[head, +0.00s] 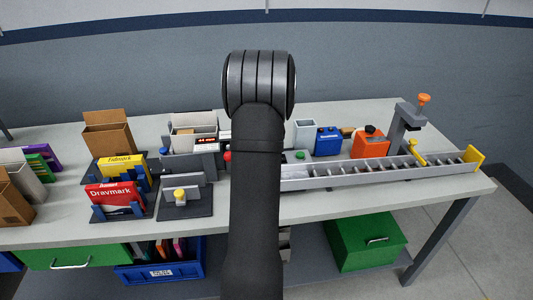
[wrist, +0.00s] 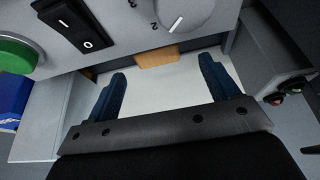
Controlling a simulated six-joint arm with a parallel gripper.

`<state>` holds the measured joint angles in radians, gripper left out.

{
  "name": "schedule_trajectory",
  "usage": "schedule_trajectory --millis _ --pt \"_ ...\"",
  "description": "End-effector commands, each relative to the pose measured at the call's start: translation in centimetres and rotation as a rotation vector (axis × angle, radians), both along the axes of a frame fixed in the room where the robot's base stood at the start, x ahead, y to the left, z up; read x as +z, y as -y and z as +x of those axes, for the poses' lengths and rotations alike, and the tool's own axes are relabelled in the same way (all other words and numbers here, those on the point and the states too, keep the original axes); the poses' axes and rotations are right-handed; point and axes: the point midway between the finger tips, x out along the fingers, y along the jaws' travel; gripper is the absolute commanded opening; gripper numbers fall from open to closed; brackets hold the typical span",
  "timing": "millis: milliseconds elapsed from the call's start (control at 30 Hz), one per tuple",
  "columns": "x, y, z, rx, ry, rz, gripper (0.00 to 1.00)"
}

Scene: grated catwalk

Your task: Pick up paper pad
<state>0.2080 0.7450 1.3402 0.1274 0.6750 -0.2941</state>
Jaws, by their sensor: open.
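I cannot pick out the paper pad for certain in either view. My gripper (wrist: 162,71) is open in the wrist view, its two dark blue fingers spread apart with nothing clearly held. A pale flat surface (wrist: 160,90) lies between and behind the fingers; I cannot tell whether it is bench or paper. A small tan block (wrist: 156,58) shows just beyond the fingertips, partly cut off by a grey machine housing (wrist: 130,22). In the head view my arm hides the gripper and the middle of the bench.
The housing carries a green button (wrist: 14,56), a black rocker switch (wrist: 68,22) and a dial, close to the fingers. A grey box (wrist: 272,55) stands at right. On the bench (head: 240,215) are a red box (head: 115,197), an orange container (head: 369,143) and a long metal channel (head: 380,172).

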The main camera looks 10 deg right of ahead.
Motion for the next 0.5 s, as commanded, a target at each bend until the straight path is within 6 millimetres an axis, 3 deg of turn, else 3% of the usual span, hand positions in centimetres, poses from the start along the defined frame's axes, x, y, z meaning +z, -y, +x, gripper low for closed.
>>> schedule_trajectory --millis 233,500 --pt "-3.1 0.3 1.2 -0.001 -0.002 0.000 0.80" --pt "-3.5 0.4 1.4 -0.001 0.000 -0.001 0.80"
